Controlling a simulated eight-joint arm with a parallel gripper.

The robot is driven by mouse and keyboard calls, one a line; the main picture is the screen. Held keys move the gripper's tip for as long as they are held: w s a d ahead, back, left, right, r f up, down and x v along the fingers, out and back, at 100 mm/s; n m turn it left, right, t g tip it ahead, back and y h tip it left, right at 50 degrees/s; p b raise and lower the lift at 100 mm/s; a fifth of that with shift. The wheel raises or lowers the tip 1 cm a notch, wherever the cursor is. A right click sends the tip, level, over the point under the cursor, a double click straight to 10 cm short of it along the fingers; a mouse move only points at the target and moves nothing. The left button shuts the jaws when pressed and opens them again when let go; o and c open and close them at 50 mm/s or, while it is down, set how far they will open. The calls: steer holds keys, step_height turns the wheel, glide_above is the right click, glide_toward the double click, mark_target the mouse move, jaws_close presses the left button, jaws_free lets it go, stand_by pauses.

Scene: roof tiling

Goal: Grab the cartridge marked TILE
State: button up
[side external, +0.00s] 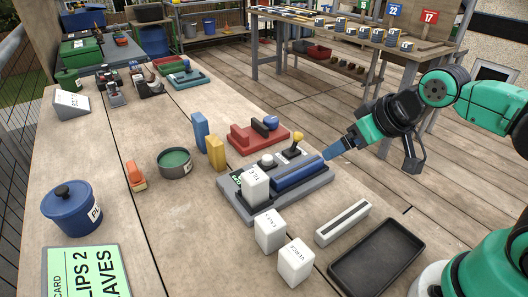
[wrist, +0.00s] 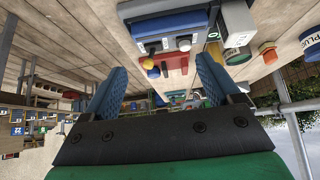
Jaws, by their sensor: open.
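The white cartridge marked TILE (side external: 255,187) stands upright at the near left end of a grey device (side external: 288,197) with a blue bar, a pale knob and a yellow-topped lever. In the wrist view the cartridge (wrist: 237,22) shows at the upper right, beside the device's blue bar (wrist: 167,22). My gripper (side external: 329,153) is to the right of and beyond the cartridge in the side view, clear of it. In the wrist view its two blue fingers (wrist: 161,66) are spread wide with nothing between them.
Two more white cartridges (side external: 270,232) (side external: 296,263) stand in front of the device. A grey slotted bar (side external: 343,223) and a dark tray (side external: 378,258) lie to the right. Blue and yellow blocks (side external: 201,132) (side external: 216,153) and a red fixture (side external: 258,139) stand behind. A blue lidded pot (side external: 71,208) is left.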

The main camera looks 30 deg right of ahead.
stand_by(0.3)
steer(key=shift+c, duration=1.1)
steer(key=g, duration=0.7)
glide_toward(255, 175)
step_height(255, 175, down, 6)
steer(key=shift+d+f, duration=0.15)
steer(key=shift+f, duration=0.1)
steer(key=shift+w+a+f, duration=0.1)
steer(key=shift+a+f, duration=0.1)
steer(key=shift+f, duration=2.85)
